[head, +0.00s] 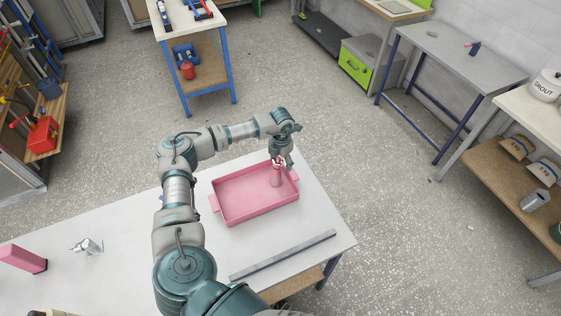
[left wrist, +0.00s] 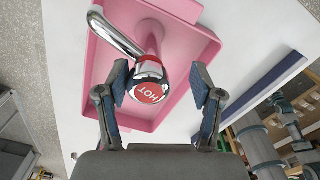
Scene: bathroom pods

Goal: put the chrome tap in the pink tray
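A chrome tap (head: 277,178) with a red cap stands in the right part of the pink tray (head: 229,218), below my left gripper (head: 281,162). In the left wrist view the tap (left wrist: 115,33) shows its curved spout and a red cap marked HOT. The tray (left wrist: 182,8) lies beneath it. My left gripper (left wrist: 160,86) is open, its two fingers on either side of the cap with gaps showing. Another chrome tap-like piece (head: 87,246) lies on the white table at the left. My right gripper is not in view.
A grey bar (head: 283,255) lies along the front right of the white table (head: 318,215). A pink block (head: 22,258) lies at the far left.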

